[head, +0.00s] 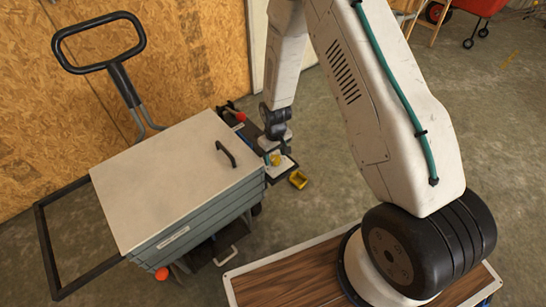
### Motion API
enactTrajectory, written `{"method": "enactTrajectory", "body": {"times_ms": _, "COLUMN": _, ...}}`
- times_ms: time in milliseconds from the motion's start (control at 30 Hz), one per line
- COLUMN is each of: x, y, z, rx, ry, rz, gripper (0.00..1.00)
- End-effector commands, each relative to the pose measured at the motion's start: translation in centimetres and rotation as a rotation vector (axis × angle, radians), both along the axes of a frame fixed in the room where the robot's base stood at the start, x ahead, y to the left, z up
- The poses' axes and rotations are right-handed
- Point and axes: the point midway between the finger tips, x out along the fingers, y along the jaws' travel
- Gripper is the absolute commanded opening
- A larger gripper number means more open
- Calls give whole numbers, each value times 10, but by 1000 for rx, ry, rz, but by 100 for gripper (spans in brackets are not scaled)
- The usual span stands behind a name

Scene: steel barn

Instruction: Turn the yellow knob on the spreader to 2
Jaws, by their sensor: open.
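The spreader is a grey-green ribbed box with a pale lid (165,185), seen in the head view at left of centre. A pale panel (283,170) sticks out past its right side. The small yellow knob (275,159) is on this panel. My gripper (274,148) points down just above the knob, at the end of my white arm. It is open, but its fingers are small and partly hidden by the wrist. I cannot tell whether they touch the knob or stand around it. The knob's numbers and pointer are too small to read.
A yellow open box-like piece (298,180) is right of the panel. A red-tipped lever (240,116) stands behind the panel. A black push handle (100,45) rises at the back left, before a chipboard wall (195,50).

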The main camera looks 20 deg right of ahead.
Motion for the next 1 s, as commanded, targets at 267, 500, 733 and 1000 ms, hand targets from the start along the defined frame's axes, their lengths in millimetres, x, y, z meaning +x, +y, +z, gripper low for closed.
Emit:
{"method": "enactTrajectory", "body": {"times_ms": 267, "x": 0, "y": 0, "z": -12, "rx": 0, "ry": 1, "rz": 0, "gripper": 57}}
{"method": "enactTrajectory", "body": {"times_ms": 500, "x": 0, "y": 1, "z": -12, "rx": 0, "ry": 1, "rz": 1, "gripper": 30}}
{"method": "enactTrajectory", "body": {"times_ms": 733, "x": 0, "y": 4, "z": -11, "rx": 0, "ry": 1, "rz": 0, "gripper": 15}}
{"method": "enactTrajectory", "body": {"times_ms": 1000, "x": 0, "y": 3, "z": -11, "rx": 0, "ry": 1, "rz": -64, "gripper": 13}}
